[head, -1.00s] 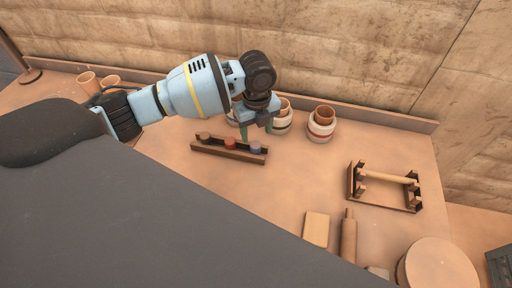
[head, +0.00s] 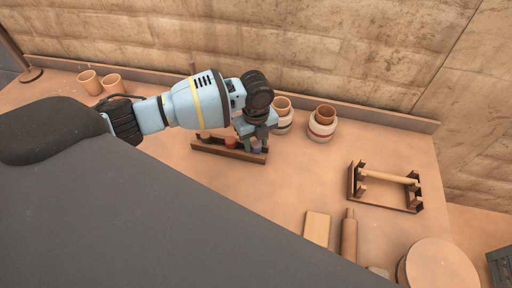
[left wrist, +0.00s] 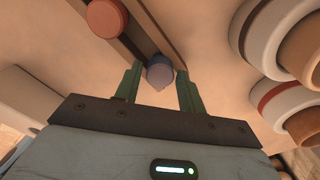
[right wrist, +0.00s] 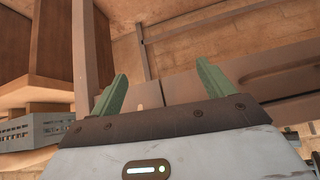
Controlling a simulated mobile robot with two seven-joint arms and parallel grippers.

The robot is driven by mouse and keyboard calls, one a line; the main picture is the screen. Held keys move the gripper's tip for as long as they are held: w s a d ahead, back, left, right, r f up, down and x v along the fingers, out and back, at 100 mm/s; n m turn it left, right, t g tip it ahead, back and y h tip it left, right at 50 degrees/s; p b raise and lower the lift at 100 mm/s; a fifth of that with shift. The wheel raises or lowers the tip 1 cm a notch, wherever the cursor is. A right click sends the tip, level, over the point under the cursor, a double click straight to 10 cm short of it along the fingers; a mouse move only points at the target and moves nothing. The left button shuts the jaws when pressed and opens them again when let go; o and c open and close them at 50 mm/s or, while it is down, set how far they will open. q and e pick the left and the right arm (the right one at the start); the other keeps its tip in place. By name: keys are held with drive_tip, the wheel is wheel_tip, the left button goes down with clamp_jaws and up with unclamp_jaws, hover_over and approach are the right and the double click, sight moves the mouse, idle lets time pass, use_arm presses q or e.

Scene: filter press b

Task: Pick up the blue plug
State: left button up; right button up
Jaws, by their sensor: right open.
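The blue plug (head: 257,150) stands at the right end of a brown wooden rack (head: 215,149), partly covered by my left gripper. In the left wrist view the plug (left wrist: 160,72) shows its round blue-grey top between the two green fingers. My left gripper (left wrist: 158,88) is open, with one finger on each side of the plug and a small gap visible. In the head view the left gripper (head: 254,143) is low over that end of the rack. My right gripper (right wrist: 162,88) is open and empty, away from the rack; it is outside the head view.
A red plug (head: 231,142) stands mid-rack, and a brown one at the left end is mostly hidden. Striped pots with cups (head: 320,129) stand behind right. A wooden stand (head: 385,208), a board (head: 316,228) and a rolling pin (head: 348,238) lie at right. The table between is clear.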

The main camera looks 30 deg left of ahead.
sight(254, 144)
use_arm(q)
drive_tip(key=c, duration=0.7)
drive_tip(key=shift+o, duration=0.2)
drive_tip(key=shift+r, duration=0.45)
drive_tip(key=r, duration=0.2)
drive_tip(key=shift+s+a+r, duration=0.25)
drive_tip(key=shift+r, duration=0.15)
drive_tip(key=s+a+r, duration=0.1)
drive_tip(key=s+a, duration=0.7)
drive_tip(key=s, duration=0.4)
drive_tip(key=shift+s+a+r, duration=0.15)
drive_tip(key=shift+s+a, duration=0.05)
drive_tip(key=shift+s, duration=0.2)
